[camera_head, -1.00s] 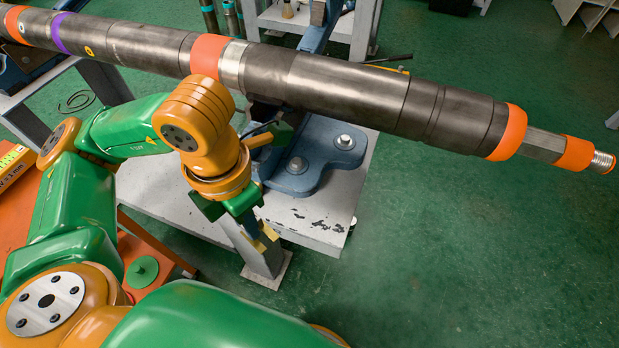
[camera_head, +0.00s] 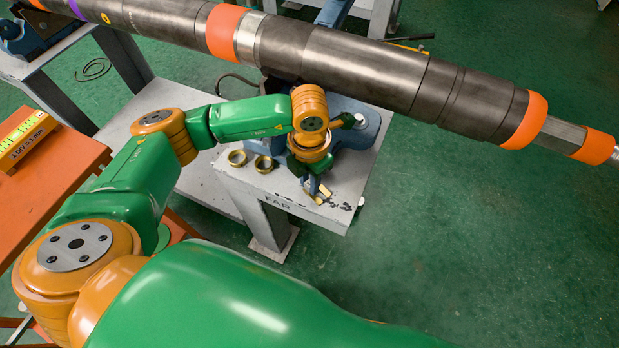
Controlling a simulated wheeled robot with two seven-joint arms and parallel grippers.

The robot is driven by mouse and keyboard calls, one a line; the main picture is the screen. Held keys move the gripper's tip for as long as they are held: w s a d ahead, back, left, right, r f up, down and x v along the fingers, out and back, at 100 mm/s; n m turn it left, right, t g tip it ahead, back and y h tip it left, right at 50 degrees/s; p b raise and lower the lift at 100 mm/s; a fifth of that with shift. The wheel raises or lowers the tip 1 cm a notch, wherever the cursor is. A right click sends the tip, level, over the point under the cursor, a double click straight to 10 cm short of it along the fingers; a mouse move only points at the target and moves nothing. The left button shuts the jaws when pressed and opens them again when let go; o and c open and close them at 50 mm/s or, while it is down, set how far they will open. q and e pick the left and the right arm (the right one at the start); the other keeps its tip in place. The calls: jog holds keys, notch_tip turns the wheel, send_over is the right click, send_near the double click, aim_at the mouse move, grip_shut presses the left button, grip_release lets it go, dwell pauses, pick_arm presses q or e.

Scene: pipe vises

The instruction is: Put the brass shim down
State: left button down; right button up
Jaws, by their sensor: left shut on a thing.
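My left gripper (camera_head: 314,189) points down over the front right part of the grey vise table top (camera_head: 280,192), below the long pipe. It is shut on a small brass-yellow piece, which I take for the brass shim (camera_head: 321,194). Only a little of it shows between the fingertips, and its outline is hard to tell from the fingers. I cannot tell whether it touches the table. My right gripper is not in view.
A long dark pipe (camera_head: 360,68) with orange bands crosses above the table on a blue vise (camera_head: 360,125). An orange bench (camera_head: 55,185) stands at left. Green floor lies open at right.

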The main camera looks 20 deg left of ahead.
pick_arm(q)
jog(key=shift+f, duration=0.25)
jog(key=c, duration=0.7)
grip_release()
jog(key=shift+r, duration=0.1)
jog(key=shift+c, duration=0.2)
jog(key=shift+r, duration=0.2)
notch_tip(320, 180, up, 12)
